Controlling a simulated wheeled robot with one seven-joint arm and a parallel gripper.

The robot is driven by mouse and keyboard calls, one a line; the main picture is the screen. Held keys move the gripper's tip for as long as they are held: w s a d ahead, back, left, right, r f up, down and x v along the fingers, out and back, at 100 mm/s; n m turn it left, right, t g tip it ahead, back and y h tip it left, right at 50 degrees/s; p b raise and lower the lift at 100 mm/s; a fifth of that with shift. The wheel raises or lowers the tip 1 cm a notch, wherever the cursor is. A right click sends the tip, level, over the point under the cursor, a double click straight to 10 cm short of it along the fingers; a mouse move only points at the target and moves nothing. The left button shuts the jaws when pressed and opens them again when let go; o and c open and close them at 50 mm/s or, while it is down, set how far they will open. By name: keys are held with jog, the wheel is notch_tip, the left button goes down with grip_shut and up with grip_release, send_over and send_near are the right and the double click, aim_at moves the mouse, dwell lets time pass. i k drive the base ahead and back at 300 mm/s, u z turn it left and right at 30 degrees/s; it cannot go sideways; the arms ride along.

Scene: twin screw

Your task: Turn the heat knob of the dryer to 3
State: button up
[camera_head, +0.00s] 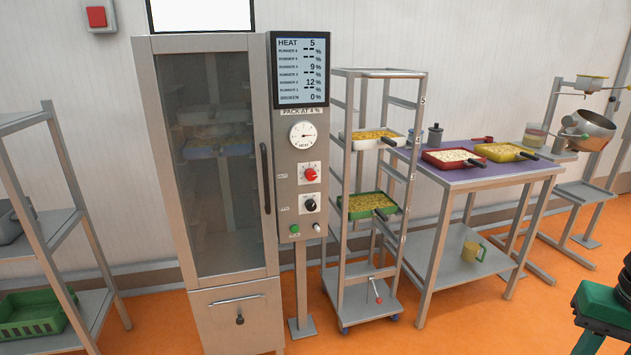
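The dryer (160,60) is a tall grey cabinet with a closed glass door. Its control panel (284,140) is on the right side. The display (300,70) at the top reads HEAT 5. A black knob (310,205) is below that. A green and black part at the right edge, likely my gripper (598,330), is cut off, far from the knobs; its fingers cannot be made out.
A wheeled rack (336,215) with trays stands close to the panel's right. A purple-topped table (455,173) with pans is further right. A shelf (52,225) stands at left. The orange floor (480,320) before the rack and table is clear.

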aim_at(310, 175)
jog(key=i, duration=1)
jog(key=u, duration=0.05)
